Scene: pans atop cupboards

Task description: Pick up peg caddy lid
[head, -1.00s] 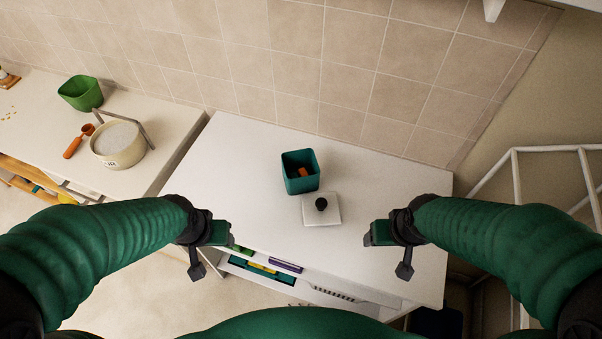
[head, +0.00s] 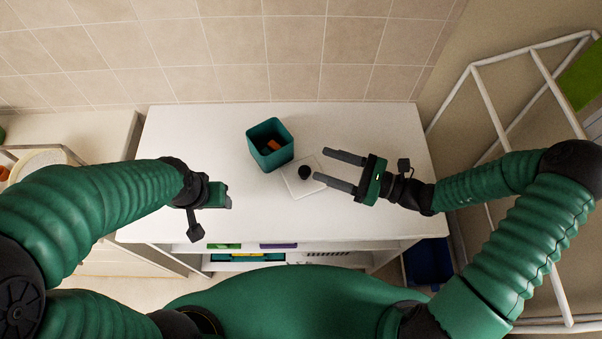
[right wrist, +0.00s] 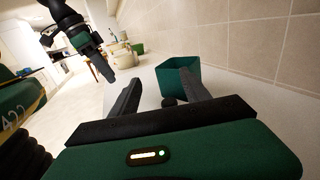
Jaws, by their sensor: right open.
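The peg caddy lid (head: 293,186) is a flat white square with a round black knob (head: 305,172). It lies on the white cupboard top, in front of the teal peg caddy (head: 270,146). My right gripper (head: 321,165) is open and empty, its fingers pointing left toward the knob from the right. In the right wrist view the knob (right wrist: 169,102) shows low between the two fingers, with the caddy (right wrist: 181,75) behind it. My left gripper (head: 226,196) hangs to the left of the lid; its fingers cannot be made out.
The caddy holds an orange item (head: 273,145). The cupboard top (head: 380,130) is clear to the right and left, with a tiled wall behind. A white metal frame (head: 490,105) stands at the right. Another counter (head: 75,125) with a pot (head: 38,163) is at the left.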

